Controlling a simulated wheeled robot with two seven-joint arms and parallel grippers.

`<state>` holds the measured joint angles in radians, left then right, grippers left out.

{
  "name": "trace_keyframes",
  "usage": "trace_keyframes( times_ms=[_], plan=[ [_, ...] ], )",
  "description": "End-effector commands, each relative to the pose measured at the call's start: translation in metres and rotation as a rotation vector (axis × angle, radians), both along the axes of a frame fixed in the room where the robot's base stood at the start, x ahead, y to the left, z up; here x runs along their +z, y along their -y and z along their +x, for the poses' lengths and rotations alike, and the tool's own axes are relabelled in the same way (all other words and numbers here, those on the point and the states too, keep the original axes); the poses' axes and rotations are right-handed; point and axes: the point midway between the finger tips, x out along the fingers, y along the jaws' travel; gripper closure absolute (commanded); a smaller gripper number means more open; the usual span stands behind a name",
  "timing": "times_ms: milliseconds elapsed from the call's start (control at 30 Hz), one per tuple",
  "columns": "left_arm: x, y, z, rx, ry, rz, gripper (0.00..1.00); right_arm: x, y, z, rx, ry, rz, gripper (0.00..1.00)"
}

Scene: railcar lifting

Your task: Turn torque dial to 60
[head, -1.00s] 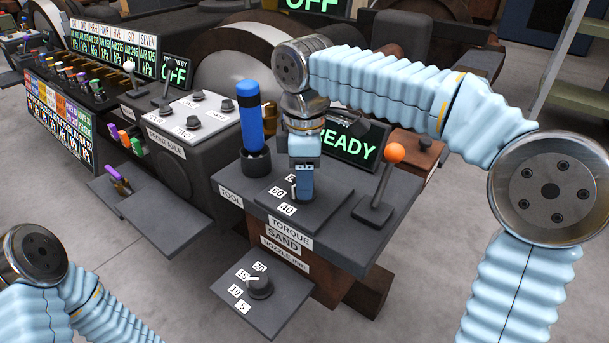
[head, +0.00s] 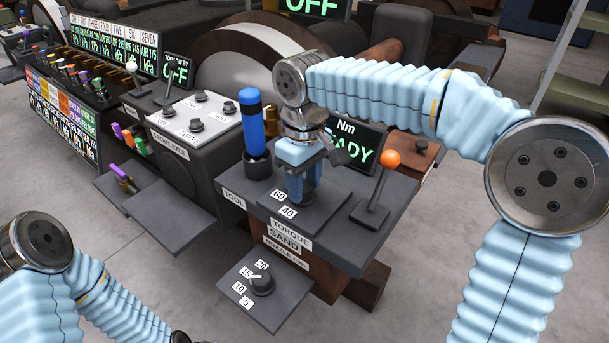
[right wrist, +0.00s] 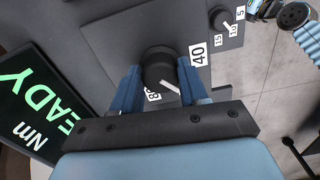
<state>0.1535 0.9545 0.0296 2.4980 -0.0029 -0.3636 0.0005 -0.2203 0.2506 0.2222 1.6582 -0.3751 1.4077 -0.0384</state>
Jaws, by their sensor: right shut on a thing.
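The torque dial is a dark round knob (right wrist: 158,65) with a white pointer on a grey plate (head: 325,207). My right gripper (head: 301,193) points down over that plate and hides the knob in the head view. In the right wrist view its two blue fingers (right wrist: 160,88) are shut on the knob, one on each side. The white pointer aims to the lower right, toward one finger. The 40 label (right wrist: 200,55) is clear of the fingers; another label, seemingly 80, is partly covered. The 60 label (head: 279,196) shows in the head view.
A blue-handled tool (head: 252,125) stands in a holder left of the dial. An orange-knobbed lever (head: 389,160) stands to the right, and a READY display (head: 352,145) behind. A nozzle dial (head: 262,284) sits on a lower shelf in front.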

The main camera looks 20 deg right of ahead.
Motion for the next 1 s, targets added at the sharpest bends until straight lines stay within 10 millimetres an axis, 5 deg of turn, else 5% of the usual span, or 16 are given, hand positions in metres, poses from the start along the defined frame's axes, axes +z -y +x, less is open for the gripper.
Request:
trace_keyframes(
  times_ms=[400, 1000],
  plan=[
    [0.0103, 0.0002, 0.0002, -0.001, 0.000, -0.001, 0.57, 0.0012, -0.0012, 0.0003, -0.249, 0.003, 0.002, 0.87],
    [0.0116, 0.0003, 0.0001, -0.002, 0.000, -0.001, 0.57, 0.0007, -0.0013, 0.0006, -0.311, 0.004, 0.002, 0.87]
  ],
)
